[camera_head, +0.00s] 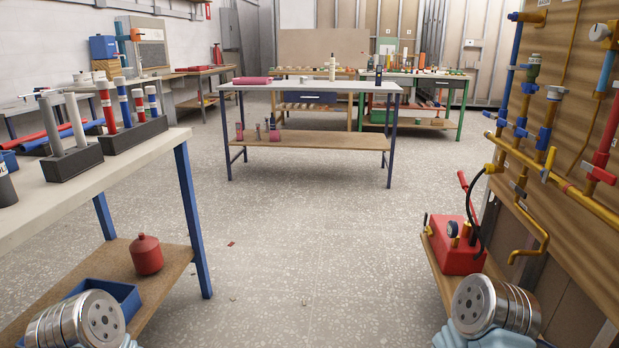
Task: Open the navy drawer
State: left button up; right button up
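The navy drawer (308,97) is a small dark blue box front beneath the pale top of the middle workbench (310,86), across the room. It looks shut, but it is small and far off. I cannot make out a handle. Only silver and light blue parts of my own arms show at the bottom left and bottom right corners. Neither gripper shows in this view, and both arms are far from the drawer.
Open speckled floor (300,250) lies ahead. A blue-legged bench (60,190) with pipes stands at left. A red pump (458,245) and a pipe-covered wooden panel (570,130) border the right. A green-legged bench (462,108) is behind.

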aim_at(289, 95)
jog(key=i+l+z, duration=0.1)
jog(key=i+z, duration=0.4)
jog(key=i, duration=4)
